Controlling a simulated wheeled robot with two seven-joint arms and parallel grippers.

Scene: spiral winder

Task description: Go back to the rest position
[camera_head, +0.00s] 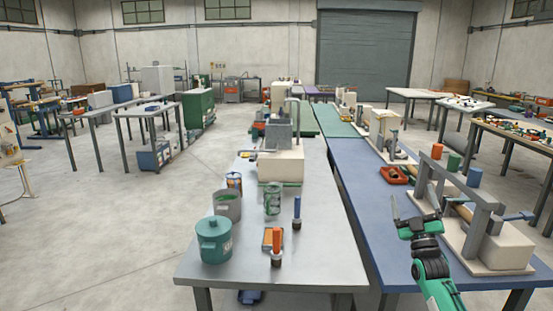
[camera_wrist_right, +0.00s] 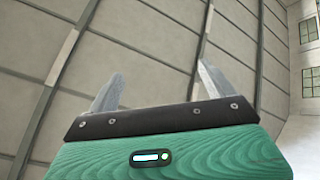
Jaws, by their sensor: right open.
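My right gripper (camera_head: 412,208) stands raised over the near part of the blue table (camera_head: 365,205), left of the spiral winder (camera_head: 492,243). In the right wrist view the gripper (camera_wrist_right: 158,85) has its two grey fingers spread apart with nothing between them. Behind the fingers only panels with beams show, so it points away from the tables. The winder has a pale base and a grey frame, and my right arm overlaps its left side in the head view. My left gripper is not in view.
A grey table (camera_head: 330,262) on the left bears a green lidded pot (camera_head: 214,241), a grey bucket (camera_head: 228,205), cans and upright tools. Open floor lies at left.

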